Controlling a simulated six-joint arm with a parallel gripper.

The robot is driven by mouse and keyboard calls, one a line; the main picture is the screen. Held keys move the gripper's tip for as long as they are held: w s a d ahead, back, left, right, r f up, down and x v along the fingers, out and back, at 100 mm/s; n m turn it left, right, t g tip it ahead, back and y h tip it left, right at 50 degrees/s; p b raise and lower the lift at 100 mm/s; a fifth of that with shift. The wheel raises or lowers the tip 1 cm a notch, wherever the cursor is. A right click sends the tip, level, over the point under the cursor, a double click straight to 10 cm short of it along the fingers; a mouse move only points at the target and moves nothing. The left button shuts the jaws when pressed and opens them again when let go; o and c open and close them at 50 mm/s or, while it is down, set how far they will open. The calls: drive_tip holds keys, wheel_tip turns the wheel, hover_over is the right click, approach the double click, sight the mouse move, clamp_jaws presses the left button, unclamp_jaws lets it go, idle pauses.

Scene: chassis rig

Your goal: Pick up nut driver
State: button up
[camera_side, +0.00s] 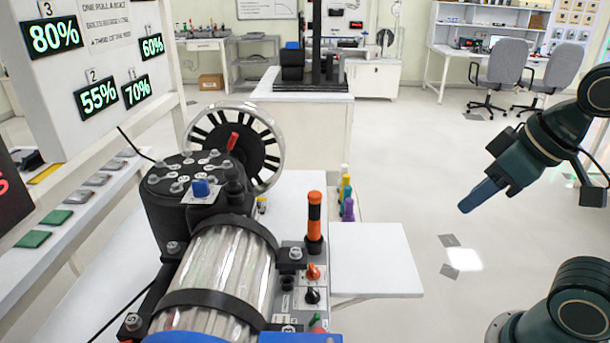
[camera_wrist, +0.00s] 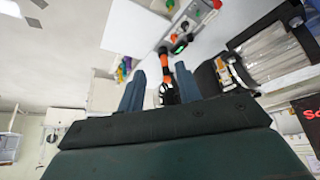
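An upright tool with an orange-and-black handle (camera_side: 314,218), which looks like the nut driver, stands at the right side of the rig in the side view. Its lower end is hidden in its holder. In the wrist view its orange handle (camera_wrist: 164,65) shows between and beyond my fingers. My gripper (camera_side: 466,207) is in the air well to the right of the tool, pointing down and left toward the rig side. In the wrist view my gripper's two blue fingers (camera_wrist: 160,70) are apart with nothing held between them.
Yellow, teal and purple handles (camera_side: 347,203) stand just behind the tool. A motor-like rig (camera_side: 222,270) with a spoked wheel (camera_side: 268,135) lies to its left. A white side shelf (camera_side: 378,260) to the right is bare. Orange and black knobs (camera_side: 313,283) sit in front.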

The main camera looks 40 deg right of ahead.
drive_tip(key=o, duration=0.4)
drive_tip(key=w+n, duration=0.3)
drive_tip(key=w, duration=1.4)
drive_tip(key=w+d+f, duration=0.1)
drive_tip(key=w+f, duration=0.2)
drive_tip(key=w, duration=0.2)
drive_tip(key=w+d+f+n+g+y, duration=0.1)
drive_tip(key=w+d+f, duration=0.1)
drive_tip(key=w+f, duration=0.2)
drive_tip(key=w+d+f+n+y, duration=0.1)
drive_tip(key=w+f, duration=0.3)
drive_tip(key=w, duration=0.2)
drive_tip(key=shift+w+d+g, duration=0.1)
drive_tip(key=shift+d+g, duration=0.15)
drive_tip(key=shift+g, duration=0.05)
drive_tip(key=shift+f, duration=0.15)
drive_tip(key=shift+x, duration=4.25)
